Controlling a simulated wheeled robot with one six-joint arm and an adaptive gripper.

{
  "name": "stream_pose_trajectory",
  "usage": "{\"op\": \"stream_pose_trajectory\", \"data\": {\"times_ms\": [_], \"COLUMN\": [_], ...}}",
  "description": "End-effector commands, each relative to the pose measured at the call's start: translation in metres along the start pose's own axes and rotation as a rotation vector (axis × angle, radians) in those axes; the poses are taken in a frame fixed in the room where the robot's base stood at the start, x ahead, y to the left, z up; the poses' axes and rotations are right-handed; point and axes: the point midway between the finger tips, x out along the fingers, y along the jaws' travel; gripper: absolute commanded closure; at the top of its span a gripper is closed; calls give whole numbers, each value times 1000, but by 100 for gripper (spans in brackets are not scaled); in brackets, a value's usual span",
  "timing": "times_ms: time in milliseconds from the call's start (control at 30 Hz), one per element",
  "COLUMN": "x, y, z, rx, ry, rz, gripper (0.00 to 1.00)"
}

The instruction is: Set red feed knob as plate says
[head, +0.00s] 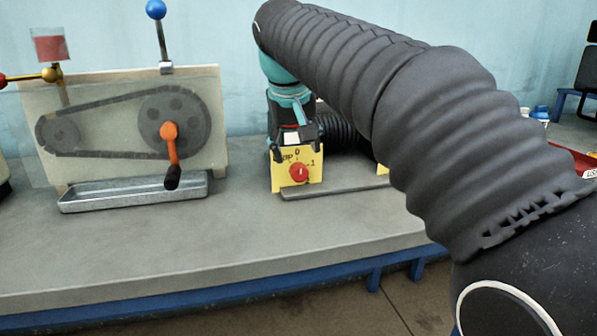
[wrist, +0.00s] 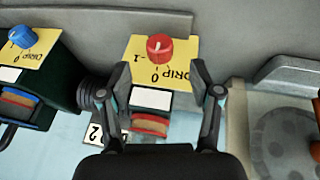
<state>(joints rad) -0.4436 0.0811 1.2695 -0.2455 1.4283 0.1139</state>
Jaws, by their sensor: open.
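The red feed knob (head: 299,173) sits on the front of a yellow panel (head: 281,182). In the wrist view, the red knob (wrist: 160,47) is on the yellow panel (wrist: 135,45), with DRIP, 0 and 1 printed upside down. A pale mark shows on the knob; in the head view it looks roughly upright, towards the 0. My gripper (wrist: 159,76) is open, its fingers apart on either side of the panel's near part, nothing between the tips touching the knob. In the head view my gripper (head: 296,140) is just above the panel. A white plate (wrist: 151,98) looks blank here.
A similar unit with a blue knob (wrist: 21,37) stands beside it in the wrist view. A tag with a 2 (wrist: 95,133) lies near my left finger. A chain drive with an orange crank (head: 170,143) and a metal tray (head: 135,192) stand left. The front of the bench (head: 250,230) is clear.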

Motion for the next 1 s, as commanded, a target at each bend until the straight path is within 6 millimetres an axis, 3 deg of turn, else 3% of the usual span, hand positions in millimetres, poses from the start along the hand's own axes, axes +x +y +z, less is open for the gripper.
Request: {"op": "stream_pose_trajectory", "data": {"times_ms": [100,300,500,800,1000], "x": [24,52,64,65,65], "y": [0,0,1,0,0], "z": [1,1,1,0,0], "rx": [1,1,1,1,1], "ry": [-4,-3,-1,0,0], "rz": [1,0,0,0,0], "gripper": [36,36,36,36,86]}}
